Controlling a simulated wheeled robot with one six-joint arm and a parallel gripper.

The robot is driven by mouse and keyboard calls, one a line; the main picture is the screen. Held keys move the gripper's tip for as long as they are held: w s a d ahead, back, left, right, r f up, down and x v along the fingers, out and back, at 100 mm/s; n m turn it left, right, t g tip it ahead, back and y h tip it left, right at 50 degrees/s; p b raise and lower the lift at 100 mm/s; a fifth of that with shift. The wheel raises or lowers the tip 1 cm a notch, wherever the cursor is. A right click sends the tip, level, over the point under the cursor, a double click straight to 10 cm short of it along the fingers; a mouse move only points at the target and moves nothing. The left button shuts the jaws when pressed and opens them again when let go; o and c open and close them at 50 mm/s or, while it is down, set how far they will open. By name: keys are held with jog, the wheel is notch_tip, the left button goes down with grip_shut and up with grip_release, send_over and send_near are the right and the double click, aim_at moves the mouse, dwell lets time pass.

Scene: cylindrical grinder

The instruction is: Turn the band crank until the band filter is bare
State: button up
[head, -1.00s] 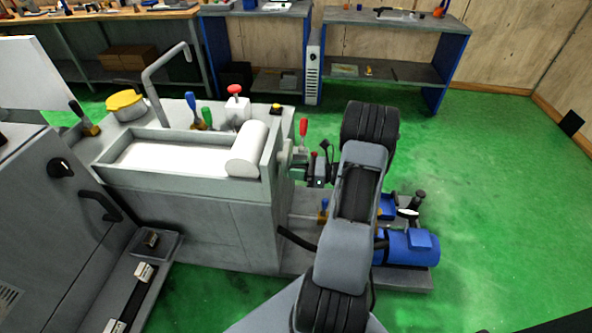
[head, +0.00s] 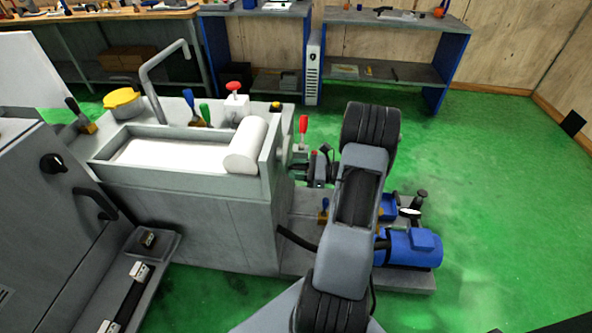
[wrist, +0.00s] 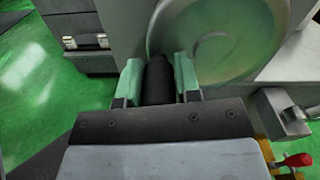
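The filter tank (head: 185,180) stands left of my arm in the head view. White band filter paper (head: 165,157) covers its trough, with a thick white roll (head: 246,145) at the right end. The paper surface looks clean white. In the wrist view, the crank's black handle (wrist: 159,78) stands out from a grey-green round disc (wrist: 215,45). My gripper (wrist: 159,85) has one pale green finger on each side of the handle, with hardly any gap, and looks shut on it. In the head view my gripper (head: 322,165) is at the tank's right end, and the crank is mostly hidden.
A red-handled lever (head: 303,125) stands close by my gripper. A blue motor (head: 408,248) sits low to the right of my arm. A bent pipe (head: 165,70) and a red knob (head: 234,86) rise over the tank. Green floor (head: 500,180) is free at right.

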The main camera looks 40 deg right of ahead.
jog(key=o, duration=0.4)
jog(key=shift+c, duration=0.2)
jog(key=v, duration=1.4)
jog(key=shift+a, duration=0.1)
jog(key=s+a+f+n+g+h, duration=0.1)
jog(key=s+a+f+n+g, duration=0.1)
jog(key=a+f+g, duration=0.15)
jog(key=s+a+r+n+g+h+p, duration=0.1)
jog(key=a+r+n+g+h+p, duration=0.25)
jog(key=a+n+g, duration=0.3)
jog(key=a+r+n+t+h+p, duration=0.1)
jog(key=a+r+n+h+p, duration=0.7)
jog(key=a+r+n, duration=0.8)
jog(key=a+r, duration=0.4)
jog(key=r, duration=0.3)
jog(key=shift+s+r, duration=0.2)
jog(key=shift+r, duration=0.2)
